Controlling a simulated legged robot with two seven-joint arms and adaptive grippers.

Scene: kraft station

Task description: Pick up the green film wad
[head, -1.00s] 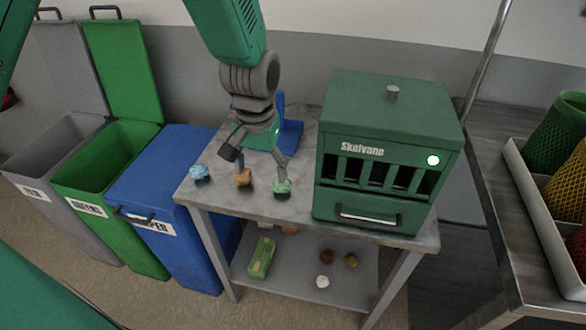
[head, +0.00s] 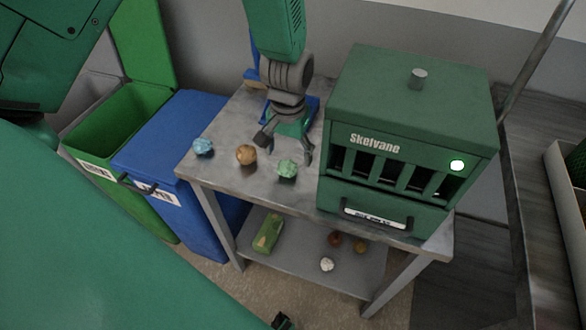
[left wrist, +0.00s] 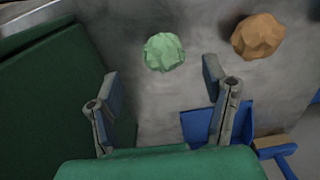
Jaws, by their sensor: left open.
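The green film wad (head: 287,169) is a pale green crumpled lump on the grey table top, near its front edge, left of the Skelvane machine. It also shows in the left wrist view (left wrist: 163,52). My left gripper (head: 284,150) is open, fingers pointing down, just behind the wad in the head view. In the left wrist view the wad lies a little beyond the gap between the two fingertips (left wrist: 160,72), with nothing held. My right gripper cannot be made out.
An orange-brown wad (head: 246,155) and a blue wad (head: 203,147) lie left of the green one. The green Skelvane machine (head: 405,130) stands close on the right. A blue tray (left wrist: 235,122) is behind the gripper. Bins (head: 180,140) stand left of the table.

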